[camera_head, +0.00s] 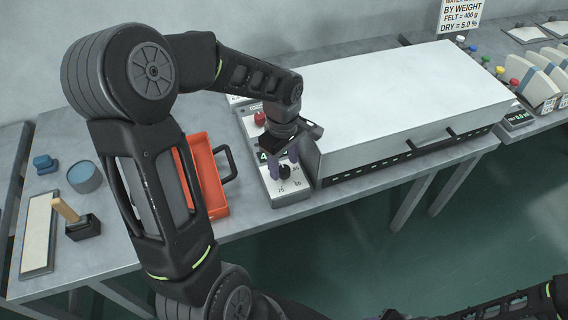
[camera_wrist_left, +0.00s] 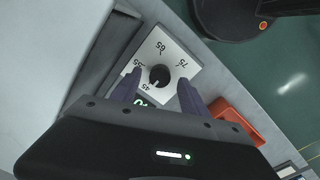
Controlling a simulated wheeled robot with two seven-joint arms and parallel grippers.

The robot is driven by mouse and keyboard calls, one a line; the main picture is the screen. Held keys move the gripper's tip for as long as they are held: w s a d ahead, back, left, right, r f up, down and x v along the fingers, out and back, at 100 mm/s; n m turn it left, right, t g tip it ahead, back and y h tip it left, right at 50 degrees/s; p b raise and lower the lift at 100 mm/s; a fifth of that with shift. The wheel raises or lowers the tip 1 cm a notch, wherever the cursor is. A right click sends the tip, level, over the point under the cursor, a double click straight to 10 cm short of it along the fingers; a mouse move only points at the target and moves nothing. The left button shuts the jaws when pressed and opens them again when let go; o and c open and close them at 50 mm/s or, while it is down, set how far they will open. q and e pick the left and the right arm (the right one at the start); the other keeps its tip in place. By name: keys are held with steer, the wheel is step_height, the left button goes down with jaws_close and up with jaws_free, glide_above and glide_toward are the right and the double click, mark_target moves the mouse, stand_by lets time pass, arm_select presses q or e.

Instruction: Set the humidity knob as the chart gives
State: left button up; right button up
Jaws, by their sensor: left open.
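The humidity knob (camera_head: 284,172) is a small black dial on a grey control panel (camera_head: 290,195) at the table's front. The left wrist view shows the knob (camera_wrist_left: 160,76) on a white scale plate (camera_wrist_left: 181,52) marked 45, 55, 65 and 75. I cannot clearly tell where its pointer stands. My left gripper (camera_head: 284,160) is open above the panel. Its purple fingers (camera_wrist_left: 158,90) reach down on either side of the knob; contact is not clear. A green display (camera_wrist_left: 142,101) is mostly hidden by the gripper. My right gripper is out of view.
A large white-lidded box (camera_head: 390,95) with a black handle stands right of the panel. An orange tray (camera_head: 220,205) lies to the left. A red button (camera_head: 260,118) sits behind the knob.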

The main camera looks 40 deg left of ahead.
arm_select(q)
steer(key=shift+f, duration=0.75)
jaws_close()
